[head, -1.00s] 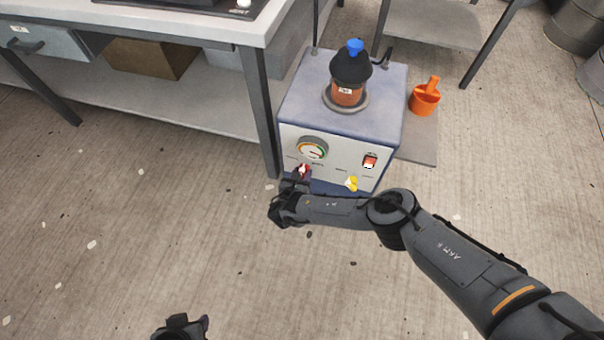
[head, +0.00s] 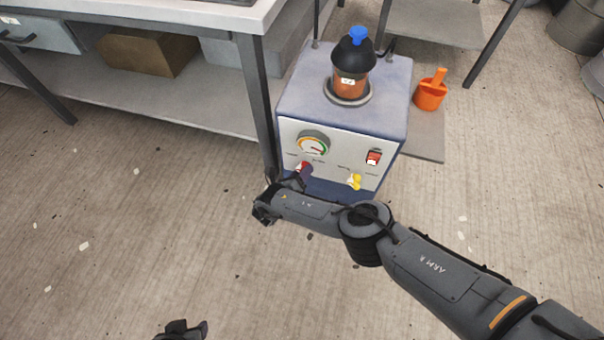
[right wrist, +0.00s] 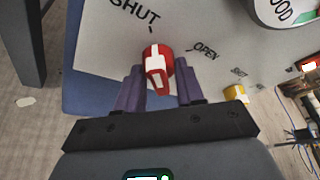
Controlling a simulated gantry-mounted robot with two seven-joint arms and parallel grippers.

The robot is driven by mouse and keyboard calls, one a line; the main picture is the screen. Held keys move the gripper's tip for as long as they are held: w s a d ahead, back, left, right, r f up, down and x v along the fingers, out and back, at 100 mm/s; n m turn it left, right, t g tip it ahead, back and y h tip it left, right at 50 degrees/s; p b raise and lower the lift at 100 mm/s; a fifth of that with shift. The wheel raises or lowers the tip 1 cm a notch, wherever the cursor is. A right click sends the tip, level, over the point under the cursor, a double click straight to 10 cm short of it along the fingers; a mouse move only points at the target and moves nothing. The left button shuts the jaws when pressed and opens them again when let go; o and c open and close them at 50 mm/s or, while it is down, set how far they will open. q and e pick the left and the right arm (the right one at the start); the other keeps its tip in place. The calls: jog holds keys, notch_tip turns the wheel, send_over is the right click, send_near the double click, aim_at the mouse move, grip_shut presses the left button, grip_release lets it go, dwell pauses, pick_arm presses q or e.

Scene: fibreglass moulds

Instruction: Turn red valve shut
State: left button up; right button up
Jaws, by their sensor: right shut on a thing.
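The red valve (head: 303,167) sits low on the left of the machine's front panel, below the gauge. In the right wrist view, the valve (right wrist: 157,65) has a red handle with a white stripe. The stripe lies roughly in line with the tick under the SHUT label (right wrist: 135,12); the OPEN label (right wrist: 205,52) is to the right. My right gripper (head: 298,179) is at the valve, and its two purple fingers (right wrist: 160,88) are shut on the handle, one on each side. My left gripper (head: 183,329) shows only partly at the bottom edge; its jaws are unclear.
The machine (head: 390,105) carries a gauge (head: 313,144), a yellow valve (head: 355,181), a red switch (head: 373,157) and a black-topped orange vessel (head: 351,72). A workbench (head: 160,22) stands left, its leg close to the machine. An orange scoop (head: 430,93) lies right.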

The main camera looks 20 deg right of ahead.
dwell(0.4)
jog(key=o, duration=1)
jog(key=shift+o, duration=0.2)
jog(key=p+v, duration=0.4)
jog(key=v, duration=0.6)
jog(key=shift+s+a+p, duration=0.3)
jog(key=shift+p, duration=0.05)
